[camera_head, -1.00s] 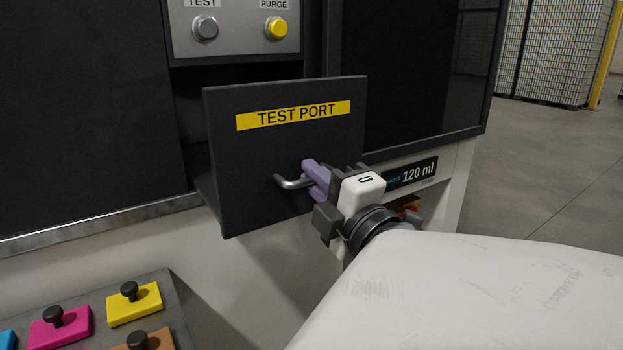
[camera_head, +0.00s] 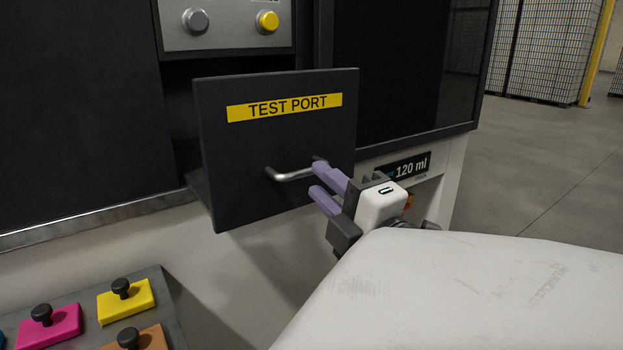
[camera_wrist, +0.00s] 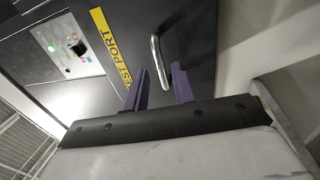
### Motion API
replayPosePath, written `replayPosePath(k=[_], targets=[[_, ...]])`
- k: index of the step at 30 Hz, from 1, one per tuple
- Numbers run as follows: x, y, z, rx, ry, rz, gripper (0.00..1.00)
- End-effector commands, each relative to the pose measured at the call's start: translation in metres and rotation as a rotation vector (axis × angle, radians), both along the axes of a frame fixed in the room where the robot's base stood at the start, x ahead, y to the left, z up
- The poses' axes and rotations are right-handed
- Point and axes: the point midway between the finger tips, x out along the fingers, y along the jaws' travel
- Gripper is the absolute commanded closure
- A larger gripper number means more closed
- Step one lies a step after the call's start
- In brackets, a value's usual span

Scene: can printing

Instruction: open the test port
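The test port (camera_head: 250,150) is a dark drawer-like front with a yellow "TEST PORT" label, standing out from the machine face with a gap behind its left side. Its silver bar handle (camera_head: 290,175) is on the lower middle of the front. My gripper (camera_head: 322,185) is at the right end of the handle, its purple fingers apart, one above the other. The test port front (camera_wrist: 185,35) also shows there.
Above the port is a panel with a grey button (camera_head: 196,21) and a yellow button (camera_head: 267,21). Coloured blocks with black knobs, one yellow (camera_head: 126,300), sit on a grey tray at lower left. Open floor lies further right.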

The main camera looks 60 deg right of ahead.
Motion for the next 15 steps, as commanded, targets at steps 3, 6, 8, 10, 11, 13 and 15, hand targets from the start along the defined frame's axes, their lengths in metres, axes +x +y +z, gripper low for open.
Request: replayPosePath(k=[3,6,8,10,11,13,15], targets=[[-0.027,0.014,-0.008,-0.001,-0.002,-0.005,0.74],[-0.045,0.024,-0.013,-0.002,0.000,-0.004,0.74],[-0.055,0.030,-0.014,-0.002,-0.001,-0.004,0.74],[-0.065,0.035,-0.016,-0.001,-0.001,-0.003,0.74],[-0.068,0.037,-0.017,-0.001,-0.001,-0.003,0.74],[-0.075,0.041,-0.018,-0.001,-0.001,-0.002,0.74],[-0.079,0.043,-0.019,0.000,0.000,-0.003,0.74]])
